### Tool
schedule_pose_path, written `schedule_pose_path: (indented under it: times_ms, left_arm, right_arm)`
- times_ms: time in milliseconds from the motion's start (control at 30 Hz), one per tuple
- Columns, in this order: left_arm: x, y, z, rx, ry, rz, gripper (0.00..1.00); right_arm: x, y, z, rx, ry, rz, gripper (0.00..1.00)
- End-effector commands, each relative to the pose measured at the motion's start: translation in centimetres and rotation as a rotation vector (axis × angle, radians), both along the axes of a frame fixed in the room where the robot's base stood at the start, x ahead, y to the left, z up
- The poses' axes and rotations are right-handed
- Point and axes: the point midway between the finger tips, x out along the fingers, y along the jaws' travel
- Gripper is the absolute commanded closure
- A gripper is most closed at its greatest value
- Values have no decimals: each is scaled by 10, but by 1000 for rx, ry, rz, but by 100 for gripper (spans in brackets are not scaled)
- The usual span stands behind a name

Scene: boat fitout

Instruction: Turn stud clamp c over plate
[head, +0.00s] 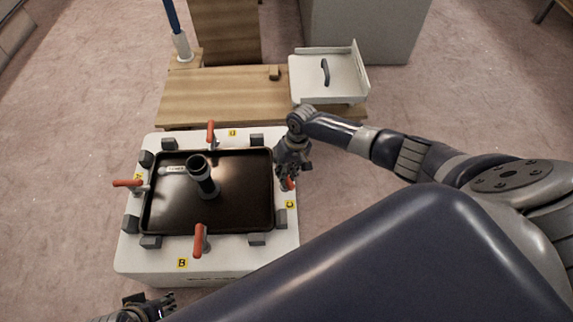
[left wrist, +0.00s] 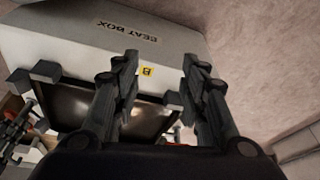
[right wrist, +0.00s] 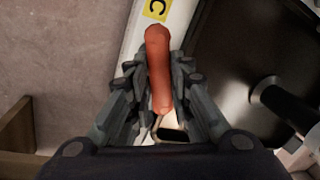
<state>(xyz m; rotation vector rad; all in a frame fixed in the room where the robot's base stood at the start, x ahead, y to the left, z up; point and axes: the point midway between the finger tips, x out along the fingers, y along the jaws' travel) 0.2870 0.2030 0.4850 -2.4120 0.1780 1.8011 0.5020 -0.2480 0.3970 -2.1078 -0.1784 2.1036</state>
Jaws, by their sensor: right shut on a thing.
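Stud clamp c has an orange-red handle, which shows at the right edge of the white seat box in the head view (head: 290,184) and large in the right wrist view (right wrist: 158,65). My right gripper (head: 286,176) is shut on this handle. The plate also shows in the right wrist view (right wrist: 235,60). My left gripper (left wrist: 160,60) is open and empty, near the box's front side with the B label.
Other orange-handled clamps stand at the plate's left (head: 127,183), back (head: 211,132) and front (head: 201,240). Grey blocks surround the plate, and a dark upright post (head: 203,178) stands on it. A wooden bench (head: 225,95) with a white tray (head: 330,90) lies behind.

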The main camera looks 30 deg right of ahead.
Motion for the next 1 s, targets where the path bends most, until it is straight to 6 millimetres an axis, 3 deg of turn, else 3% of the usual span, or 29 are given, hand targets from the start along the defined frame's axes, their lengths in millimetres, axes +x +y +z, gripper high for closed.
schedule_pose_path:
  times_ms: [400, 1000]
  left_arm:
    - [2, -1, -11, 0, 5, -1, 60]
    - [0, 0, 8, -2, -6, 2, 60]
  right_arm:
    - [2, 0, 0, 0, 2, 318, 100]
    - [4, 1, 0, 1, 0, 874, 100]
